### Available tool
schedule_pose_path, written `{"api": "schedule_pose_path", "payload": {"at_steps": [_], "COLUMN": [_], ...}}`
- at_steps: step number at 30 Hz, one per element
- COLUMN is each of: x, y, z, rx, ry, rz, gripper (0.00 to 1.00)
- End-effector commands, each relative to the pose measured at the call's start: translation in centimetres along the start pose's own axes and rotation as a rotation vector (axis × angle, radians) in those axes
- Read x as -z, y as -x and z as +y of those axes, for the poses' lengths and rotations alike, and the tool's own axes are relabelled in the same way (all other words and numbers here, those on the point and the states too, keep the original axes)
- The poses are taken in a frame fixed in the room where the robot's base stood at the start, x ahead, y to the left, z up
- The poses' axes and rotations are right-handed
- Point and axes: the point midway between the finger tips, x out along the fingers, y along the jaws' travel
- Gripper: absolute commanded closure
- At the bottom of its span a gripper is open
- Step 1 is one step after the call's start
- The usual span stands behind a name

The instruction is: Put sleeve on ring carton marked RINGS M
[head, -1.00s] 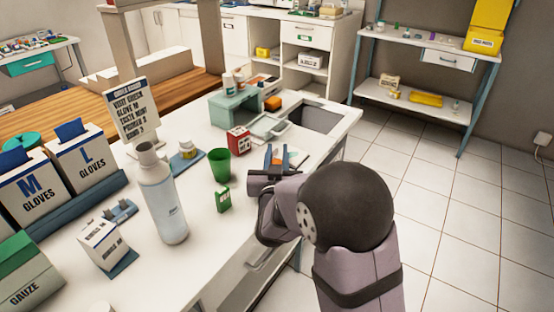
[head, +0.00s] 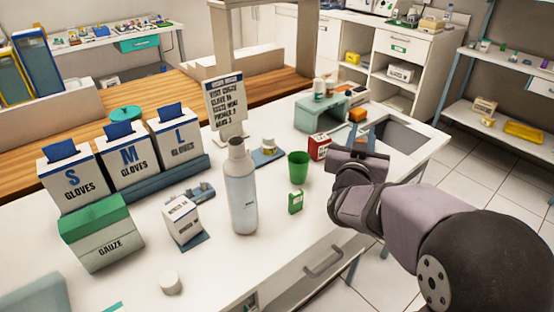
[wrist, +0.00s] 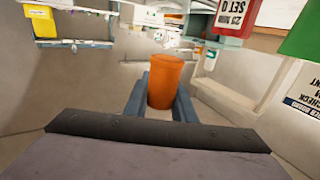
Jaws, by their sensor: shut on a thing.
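My gripper (head: 361,135) is over the right part of the white counter, just right of the red box. In the wrist view its blue fingers are shut on an orange cylinder (wrist: 164,82), which seems to be the sleeve. The cylinder stands up between the fingers; in the head view I cannot make it out clearly. A small white carton (head: 182,221) with dark print stands on a blue pad at the front left of the counter, well away from my gripper. It may be the RINGS M carton, but its print is too small to read surely.
A tall bottle (head: 241,190) stands between the white carton and my gripper. A green cup (head: 299,167), a small green box (head: 296,201) and a red box (head: 319,147) are nearer the gripper. Glove boxes (head: 130,151) and a gauze box (head: 98,237) line the left. A white cap (head: 170,282) lies in front.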

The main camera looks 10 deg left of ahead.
Motion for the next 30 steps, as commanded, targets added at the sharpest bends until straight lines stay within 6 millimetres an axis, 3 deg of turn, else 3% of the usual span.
{"api": "schedule_pose_path", "payload": {"at_steps": [5,13,22,30], "x": [2.1,9.4,14.3,14.1], "y": [0.0,0.1,0.0,1.7], "z": [0.0,0.0,0.0,-6.2], "rx": [-0.001,0.001,0.001,0.086], "ry": [-0.004,-0.008,-0.004,-0.003], "rz": [0.006,0.01,0.005,-0.009], "gripper": [0.97,0.97,0.97,0.97]}}
